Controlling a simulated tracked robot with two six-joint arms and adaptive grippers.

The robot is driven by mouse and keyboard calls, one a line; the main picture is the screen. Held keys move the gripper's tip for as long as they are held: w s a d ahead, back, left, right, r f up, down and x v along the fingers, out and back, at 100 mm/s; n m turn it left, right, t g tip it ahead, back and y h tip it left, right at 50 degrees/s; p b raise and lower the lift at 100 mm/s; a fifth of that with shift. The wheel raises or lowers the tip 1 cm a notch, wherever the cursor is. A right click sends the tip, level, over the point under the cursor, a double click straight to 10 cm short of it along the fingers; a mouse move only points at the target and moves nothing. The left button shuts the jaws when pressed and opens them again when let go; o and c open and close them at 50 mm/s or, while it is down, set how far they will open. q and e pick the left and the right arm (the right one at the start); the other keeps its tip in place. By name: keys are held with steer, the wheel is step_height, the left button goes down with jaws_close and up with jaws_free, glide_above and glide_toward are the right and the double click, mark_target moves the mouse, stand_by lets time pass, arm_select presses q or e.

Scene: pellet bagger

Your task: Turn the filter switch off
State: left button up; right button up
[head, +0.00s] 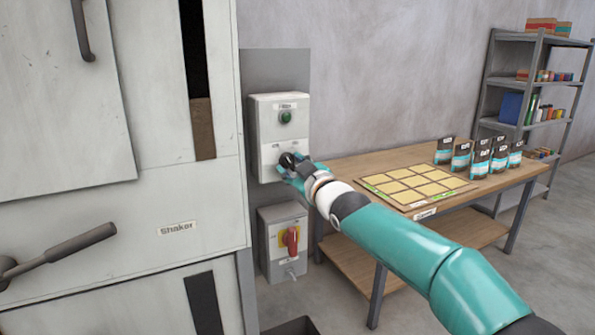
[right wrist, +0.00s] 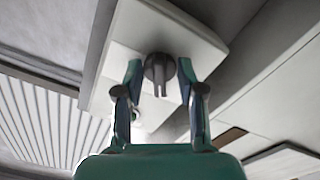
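My right gripper (head: 289,163) is at the lower part of the box in the head view, partly covering the knob. In the right wrist view, the right gripper (right wrist: 159,78) is open, with one finger on each side of the knob and a gap on both sides. My left gripper is not in view.
A second box (head: 283,242) with a red handle (head: 291,240) on yellow hangs just below. The machine labelled Shaker (head: 178,229) with a lever (head: 60,248) stands at left. A wooden table (head: 350,172) with several bags is at right, and a shelf (head: 530,95) behind it.

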steer(key=shift+s, duration=0.1)
steer(key=v, duration=1.1)
steer(key=shift+s, duration=0.3)
steer(key=shift+d, duration=0.2)
